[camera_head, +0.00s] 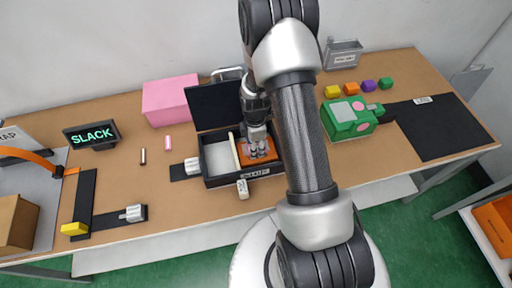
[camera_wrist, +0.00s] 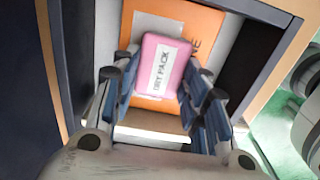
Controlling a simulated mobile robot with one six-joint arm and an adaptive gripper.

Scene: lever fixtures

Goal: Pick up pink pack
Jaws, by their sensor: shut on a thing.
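The pink pack (camera_wrist: 163,65) shows in the wrist view as a small pink block with a white label. It lies between the blue-padded fingers of my gripper (camera_wrist: 165,98), which are shut on its two sides. An orange panel (camera_wrist: 203,24) lies under and behind it. In the head view my gripper (camera_head: 259,151) points down into the right part of an open black box (camera_head: 215,180). The pack itself is mostly hidden by the fingers there.
The box's dark lid (camera_head: 213,105) stands up at its back, and a cream divider (camera_head: 234,151) splits the inside. A large pink block (camera_head: 170,99), a SLACK sign (camera_head: 91,134) and a green fixture (camera_head: 351,118) stand on the table.

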